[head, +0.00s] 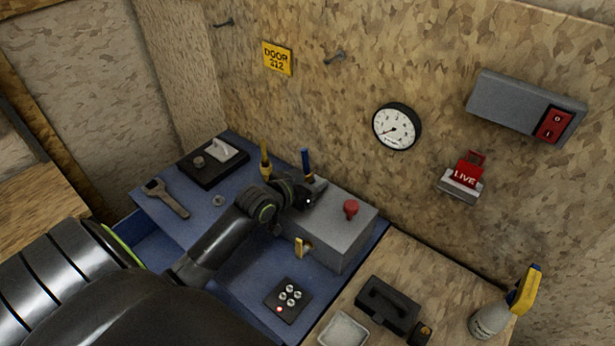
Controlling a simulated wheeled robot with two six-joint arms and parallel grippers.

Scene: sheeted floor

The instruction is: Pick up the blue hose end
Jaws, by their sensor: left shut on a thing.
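The blue hose end (306,161) stands roughly upright near the wall, at the back of the blue bench top. My left gripper (312,193) reaches in from the left and is shut on the blue hose end, whose upper part shows above the fingers. Its lower part is hidden by the gripper. A similar yellow hose end (265,158) stands just to the left, behind my left wrist. My right gripper is not in view.
A grey box (330,228) with a red button (351,209) stands right beside the gripper. A wrench (166,198) and a black switch plate (203,167) lie to the left. A black button panel (288,300) is in front. The wall rises close behind.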

